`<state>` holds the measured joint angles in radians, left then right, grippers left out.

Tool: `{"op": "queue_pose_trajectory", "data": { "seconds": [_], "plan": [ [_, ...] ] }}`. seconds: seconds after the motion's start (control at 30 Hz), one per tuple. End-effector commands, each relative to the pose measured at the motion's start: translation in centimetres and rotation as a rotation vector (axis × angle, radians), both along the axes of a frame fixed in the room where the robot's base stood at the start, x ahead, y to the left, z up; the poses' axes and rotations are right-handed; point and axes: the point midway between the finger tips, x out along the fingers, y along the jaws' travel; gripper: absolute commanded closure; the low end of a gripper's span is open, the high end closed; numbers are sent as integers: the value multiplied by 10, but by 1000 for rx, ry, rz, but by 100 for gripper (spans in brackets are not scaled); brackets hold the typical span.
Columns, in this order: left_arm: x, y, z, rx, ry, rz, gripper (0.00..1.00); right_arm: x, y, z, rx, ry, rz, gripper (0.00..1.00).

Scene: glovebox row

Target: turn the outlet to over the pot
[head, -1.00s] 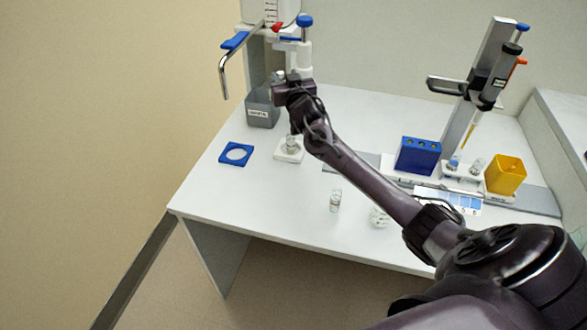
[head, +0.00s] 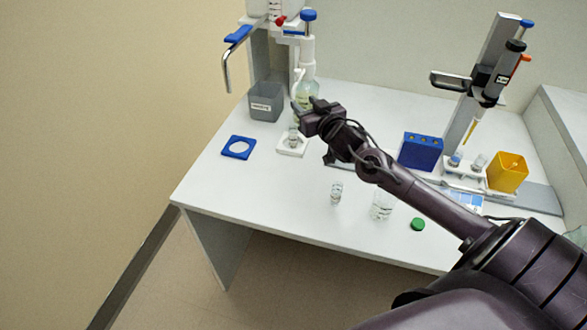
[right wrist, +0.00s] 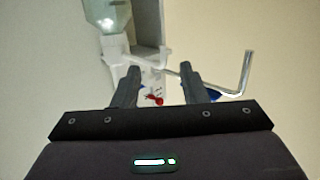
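The outlet (head: 227,70) is a bent metal tube with a blue grip (head: 238,34) at the upper left. Its tip hangs down left of a grey, labelled pot (head: 266,101), not over it. The tube also shows at the right of the right wrist view (right wrist: 247,72). A small clear vessel (head: 293,139) stands on a white holder (head: 291,150). My right gripper (head: 309,106) is in front of the blue-topped bottle, right of the outlet and apart from it. In the right wrist view its fingers (right wrist: 157,84) are apart with nothing held. My left gripper is out of view.
A blue-topped dispenser bottle (head: 306,75) stands behind my gripper. Small glassware (head: 381,206) and a green cap (head: 417,224) lie nearer. A blue rack (head: 420,151) and yellow bin (head: 507,173) are at right.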

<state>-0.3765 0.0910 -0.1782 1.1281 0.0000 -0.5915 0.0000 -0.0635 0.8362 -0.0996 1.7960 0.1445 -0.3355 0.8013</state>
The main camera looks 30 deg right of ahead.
Motion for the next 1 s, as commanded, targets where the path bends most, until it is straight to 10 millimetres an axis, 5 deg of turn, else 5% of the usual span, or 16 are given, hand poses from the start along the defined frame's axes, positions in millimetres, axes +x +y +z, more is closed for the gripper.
{"op": "queue_pose_trajectory", "data": {
  "seconds": [0.6, 1.0],
  "plan": [
    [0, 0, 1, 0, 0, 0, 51, -60, 72, -82, -8, 315, -31, 61],
    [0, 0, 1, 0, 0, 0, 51, -88, 96, -104, -19, 438, -25, 61]
  ]
}}
